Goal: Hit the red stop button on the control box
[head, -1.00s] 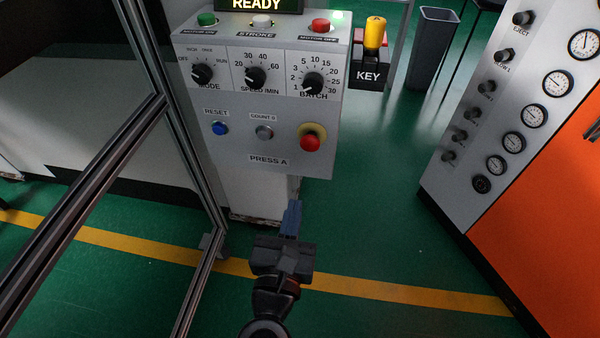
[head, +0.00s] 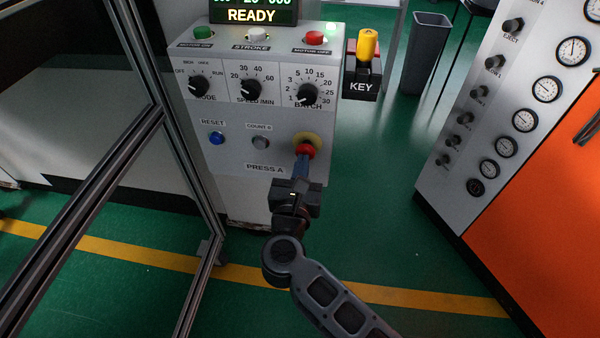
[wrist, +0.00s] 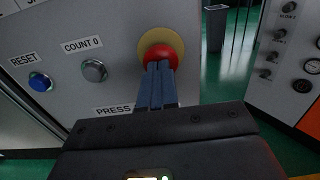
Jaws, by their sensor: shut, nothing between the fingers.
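The control box (head: 232,158) is a grey panel labelled PRESS A, with a READY display on top. The red stop button (head: 306,152) is a mushroom knob on a yellow ring at its lower right. It also shows in the wrist view (wrist: 160,55). My gripper (head: 301,160) is shut and empty, its blue fingers pointing at the button. The fingertips overlap the button's lower part in both views; I cannot tell whether they touch it. A separate red button (head: 315,38), labelled MOTOR OFF, sits on the box's top ledge.
A blue reset button (head: 217,138) and grey count button (head: 260,142) are left of the stop button. A yellow key switch (head: 367,45) juts out at right. A metal frame post (head: 185,165) stands left.

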